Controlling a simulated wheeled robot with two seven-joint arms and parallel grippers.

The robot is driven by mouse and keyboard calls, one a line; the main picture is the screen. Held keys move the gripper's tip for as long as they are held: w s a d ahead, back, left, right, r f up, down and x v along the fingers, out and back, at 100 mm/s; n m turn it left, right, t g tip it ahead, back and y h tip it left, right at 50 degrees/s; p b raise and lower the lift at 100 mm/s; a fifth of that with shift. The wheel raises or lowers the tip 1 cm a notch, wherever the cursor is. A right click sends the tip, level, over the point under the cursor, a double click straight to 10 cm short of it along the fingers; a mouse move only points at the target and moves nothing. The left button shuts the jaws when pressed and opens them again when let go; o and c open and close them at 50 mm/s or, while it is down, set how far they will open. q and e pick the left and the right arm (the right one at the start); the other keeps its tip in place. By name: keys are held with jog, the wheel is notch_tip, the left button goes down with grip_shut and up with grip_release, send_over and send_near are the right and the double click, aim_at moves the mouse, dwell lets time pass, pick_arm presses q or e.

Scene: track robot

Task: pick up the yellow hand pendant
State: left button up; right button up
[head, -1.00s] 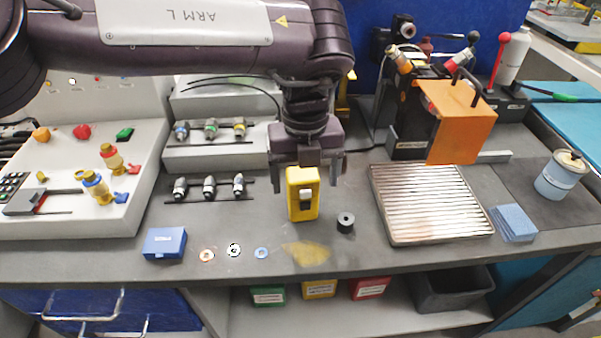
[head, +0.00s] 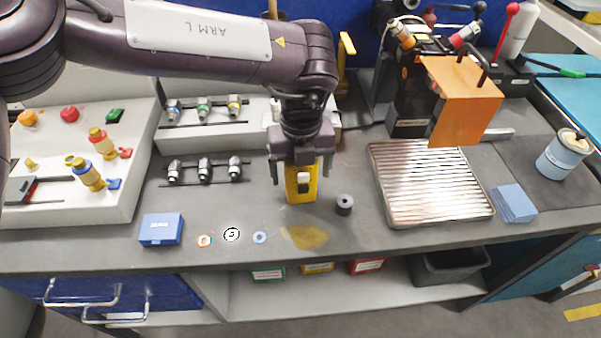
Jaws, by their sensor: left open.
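The yellow hand pendant (head: 301,190) stands on the grey bench near its middle, with a pale grey control on its front. My left gripper (head: 301,178) is over it, pointing down. Its jaws are open, one finger to the left of the pendant and one to the right, with a visible gap on each side. The gripper body hides the pendant's top. I cannot tell how far down the fingers reach in depth. My right gripper is not in view.
A black ring-shaped piece (head: 344,205) stands close to the right of the pendant. A ribbed metal tray (head: 425,185) is farther right. A blue box (head: 161,229) and several small rings lie at the front left. A yellow stain (head: 305,237) marks the bench in front.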

pick_arm(q)
jog(key=shift+c, duration=1)
jog(key=c, duration=1)
jog(key=shift+r, duration=0.2)
notch_tip(320, 180, up, 10)
jog(key=shift+w+f+b, duration=0.1)
jog(key=shift+b, duration=0.2)
notch_tip(320, 180, up, 10)
jog(key=p, duration=0.1)
jog(key=shift+f, duration=0.15)
